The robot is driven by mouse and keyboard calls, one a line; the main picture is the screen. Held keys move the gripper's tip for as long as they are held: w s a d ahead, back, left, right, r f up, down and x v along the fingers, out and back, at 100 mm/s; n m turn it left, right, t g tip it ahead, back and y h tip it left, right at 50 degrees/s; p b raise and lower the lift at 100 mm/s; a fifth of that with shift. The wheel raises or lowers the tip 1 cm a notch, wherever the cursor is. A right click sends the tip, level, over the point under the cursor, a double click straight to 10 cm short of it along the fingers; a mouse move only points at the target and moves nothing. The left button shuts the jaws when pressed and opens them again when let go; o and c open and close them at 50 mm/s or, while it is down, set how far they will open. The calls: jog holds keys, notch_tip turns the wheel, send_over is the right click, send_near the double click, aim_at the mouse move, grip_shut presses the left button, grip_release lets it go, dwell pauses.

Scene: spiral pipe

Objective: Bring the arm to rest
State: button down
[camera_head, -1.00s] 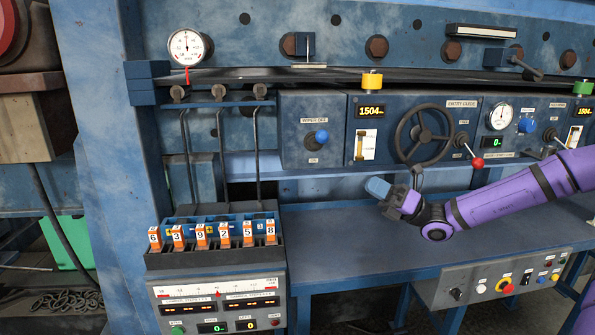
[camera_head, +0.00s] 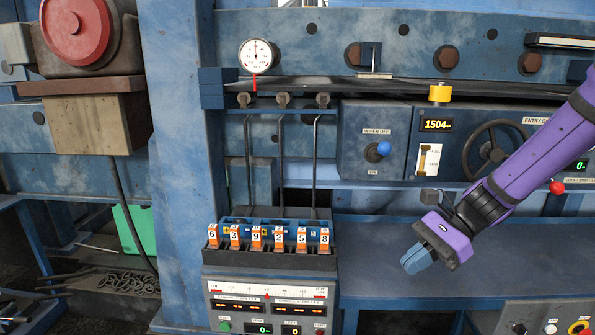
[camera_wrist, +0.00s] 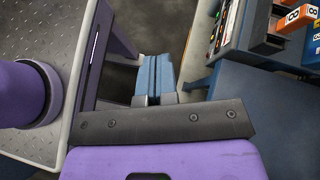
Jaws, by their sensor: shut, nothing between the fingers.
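My purple arm reaches in from the right in the head view. My gripper (camera_head: 417,260) hangs at its end, pointing down and to the left above the blue bench (camera_head: 420,285). Its blue fingers are together with nothing between them, and they also show in the wrist view (camera_wrist: 155,77). The gripper is apart from the rack of orange numbered tags (camera_head: 268,237), which stands to its left. It touches nothing that I can see.
A control panel (camera_head: 372,165) with a blue knob, a yellow-capped gauge and a black handwheel (camera_head: 488,150) is behind the arm. A grey switch box (camera_head: 545,318) is at lower right. The benchtop between rack and switch box is clear.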

jog(key=s+d+r+n+t+h, duration=0.3)
jog(key=s+d+r+n+h, duration=0.1)
jog(key=s+r+n, duration=0.3)
jog(key=s+d+r+n+t+h, duration=0.4)
jog(key=s+d+r+n+h, duration=0.1)
jog(key=s+r, duration=0.3)
jog(key=shift+s+n+t+h, duration=0.3)
jog(key=shift+s+n+h, duration=0.2)
jog(key=shift+n+h, duration=0.4)
jog(key=shift+a+r, duration=0.1)
